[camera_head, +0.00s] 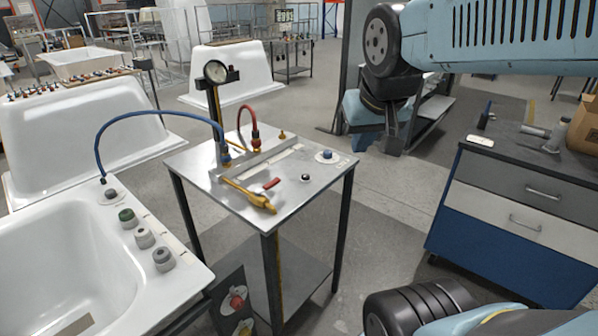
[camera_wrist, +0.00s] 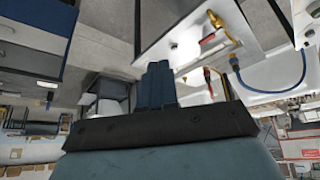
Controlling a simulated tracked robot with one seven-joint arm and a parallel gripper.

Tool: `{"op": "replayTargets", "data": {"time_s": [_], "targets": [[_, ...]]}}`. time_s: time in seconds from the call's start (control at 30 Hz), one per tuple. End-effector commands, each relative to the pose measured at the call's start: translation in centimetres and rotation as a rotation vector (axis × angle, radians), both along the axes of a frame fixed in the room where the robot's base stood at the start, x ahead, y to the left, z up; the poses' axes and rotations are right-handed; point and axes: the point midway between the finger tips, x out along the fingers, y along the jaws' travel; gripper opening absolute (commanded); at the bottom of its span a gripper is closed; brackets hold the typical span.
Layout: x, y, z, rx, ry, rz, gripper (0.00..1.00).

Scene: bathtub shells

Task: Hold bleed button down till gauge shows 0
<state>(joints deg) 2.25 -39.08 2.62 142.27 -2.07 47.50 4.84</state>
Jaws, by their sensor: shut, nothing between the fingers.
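A round white-faced gauge (camera_head: 216,71) stands on a post at the back of a metal-topped stand (camera_head: 225,192); its reading is too small to make out. On the stand top are a blue button (camera_head: 327,155) on a round white plate and a small black button (camera_head: 306,178) on a white base. I cannot tell which is the bleed button. My gripper (camera_head: 393,143) hangs beyond the stand's right back corner, apart from both buttons. In the wrist view, its fingers (camera_wrist: 158,70) are together and empty, with the stand top (camera_wrist: 155,20) beyond them.
A blue hose (camera_head: 155,113) arches to the bathtub (camera_head: 50,235) at left; a red hose (camera_head: 249,108) rises behind. A blue drawer cabinet (camera_head: 480,240) stands right.

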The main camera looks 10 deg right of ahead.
Motion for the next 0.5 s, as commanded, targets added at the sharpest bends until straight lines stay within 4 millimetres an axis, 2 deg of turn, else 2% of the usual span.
{"op": "replayTargets", "data": {"time_s": [0.27,0.5], "targets": [[9.1,-1.0,-1.8,-0.035,-0.062,-0.148,0.00],[16.8,-1.6,-4.8,0.007,-0.129,-0.229,0.00]]}}
